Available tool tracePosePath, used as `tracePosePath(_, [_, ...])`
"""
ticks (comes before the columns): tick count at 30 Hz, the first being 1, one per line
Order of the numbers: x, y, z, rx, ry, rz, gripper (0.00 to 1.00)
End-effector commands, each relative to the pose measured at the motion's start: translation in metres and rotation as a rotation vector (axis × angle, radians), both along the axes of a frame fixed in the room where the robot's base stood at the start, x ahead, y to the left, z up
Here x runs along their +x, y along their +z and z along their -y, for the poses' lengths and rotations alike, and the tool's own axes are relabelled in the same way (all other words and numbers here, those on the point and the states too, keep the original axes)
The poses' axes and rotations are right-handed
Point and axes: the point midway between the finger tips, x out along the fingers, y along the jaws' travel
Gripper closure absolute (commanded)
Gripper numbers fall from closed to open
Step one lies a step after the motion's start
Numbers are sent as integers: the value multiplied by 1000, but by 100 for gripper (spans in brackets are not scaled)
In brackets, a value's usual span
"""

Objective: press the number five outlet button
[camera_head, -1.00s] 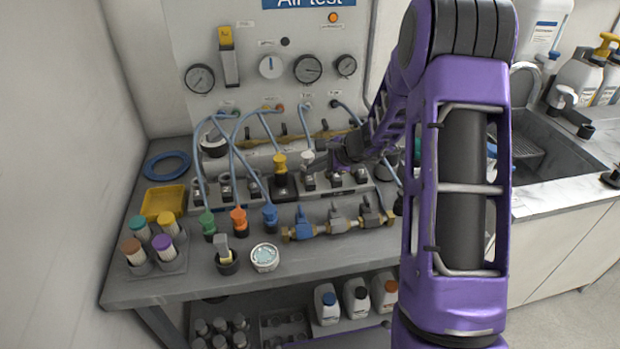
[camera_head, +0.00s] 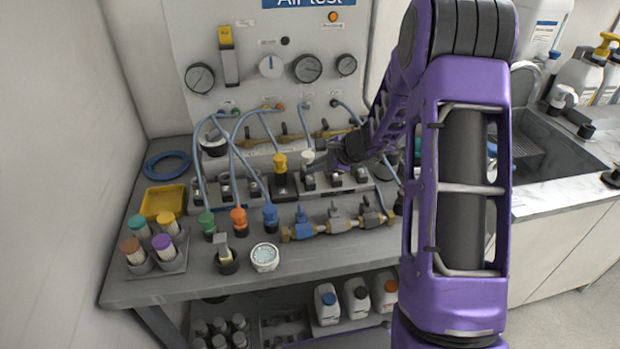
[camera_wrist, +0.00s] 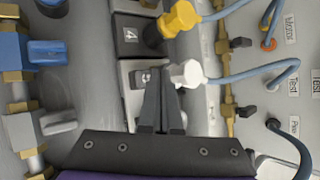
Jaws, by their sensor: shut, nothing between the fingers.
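The outlet row is a pale manifold with several dark blocks on the bench. In the wrist view, the block marked 4 (camera_wrist: 131,36) carries a yellow connector (camera_wrist: 180,18). The adjacent block (camera_wrist: 131,75), with the white connector (camera_wrist: 188,74), has a pale-marked button (camera_wrist: 146,77), partly hidden by my fingers; I cannot read its number. My gripper (camera_wrist: 160,72) is shut and empty, its tips over this block beside the white connector. Contact with the button cannot be told. In the head view, my gripper (camera_head: 322,166) is right of the white connector (camera_head: 308,158).
Blue hoses rise from the row to the panel with gauges (camera_head: 307,68). A valve line with a blue valve (camera_head: 302,222) lies in front. A yellow tray (camera_head: 162,203) and a tube holder (camera_head: 172,262) stand at left. A sink (camera_head: 540,145) is at right.

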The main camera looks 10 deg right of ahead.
Motion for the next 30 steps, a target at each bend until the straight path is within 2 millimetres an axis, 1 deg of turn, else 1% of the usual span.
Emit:
tracePosePath(1, [0, -4, 0, 0, 0, 0, 100])
tracePosePath(5, [0, -8, 0, 0, 0, 0, 100])
tracePosePath(17, [0, -7, 0, 0, 0, 0, 100])
tracePosePath(30, [0, -11, 0, 0, 0, 0, 100])
